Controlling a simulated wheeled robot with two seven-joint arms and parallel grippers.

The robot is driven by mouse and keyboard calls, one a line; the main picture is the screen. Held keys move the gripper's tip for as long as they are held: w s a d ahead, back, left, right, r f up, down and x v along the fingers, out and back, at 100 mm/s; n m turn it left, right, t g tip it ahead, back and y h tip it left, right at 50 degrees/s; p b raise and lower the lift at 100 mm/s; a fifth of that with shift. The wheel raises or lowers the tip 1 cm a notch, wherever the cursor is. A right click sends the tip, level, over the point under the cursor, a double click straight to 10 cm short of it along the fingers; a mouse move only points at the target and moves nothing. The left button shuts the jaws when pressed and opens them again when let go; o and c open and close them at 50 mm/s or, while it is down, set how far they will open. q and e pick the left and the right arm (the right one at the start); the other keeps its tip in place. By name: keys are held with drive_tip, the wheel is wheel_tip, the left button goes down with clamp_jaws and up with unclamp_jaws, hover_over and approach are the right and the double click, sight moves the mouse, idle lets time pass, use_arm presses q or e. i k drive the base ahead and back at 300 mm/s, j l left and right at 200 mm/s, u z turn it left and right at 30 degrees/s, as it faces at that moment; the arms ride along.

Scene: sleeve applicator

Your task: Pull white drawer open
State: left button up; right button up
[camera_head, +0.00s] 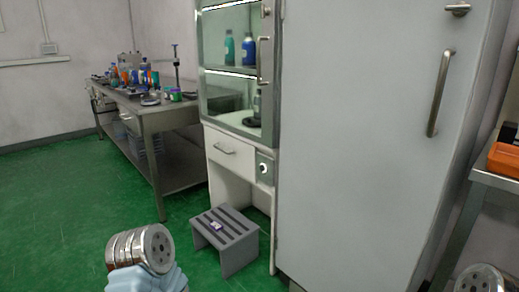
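The white drawer (230,162) is in the head view, left of centre, in the lower part of the white cabinet under its glass-fronted shelves. It has a horizontal metal bar handle (224,149) across its front. Its front looks flush with the cabinet, so it appears closed. Neither of my grippers is in view. Only metal round parts of my arms show at the bottom left and the bottom right corner, both apart from the drawer.
A grey step stool (236,240) with a small item on it stands on the green floor below the drawer. A tall grey door with a long handle (440,92) stands to the right. A metal bench (160,118) with bottles is at left. Floor at left is clear.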

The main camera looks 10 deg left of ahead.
sight(237, 155)
drive_tip(key=i+j+z, duration=0.15)
drive_tip(key=j+z, duration=0.15)
drive_tip(key=i+j+z, duration=0.1)
drive_tip(key=j+z, duration=0.55)
drive_tip(key=j, duration=0.15)
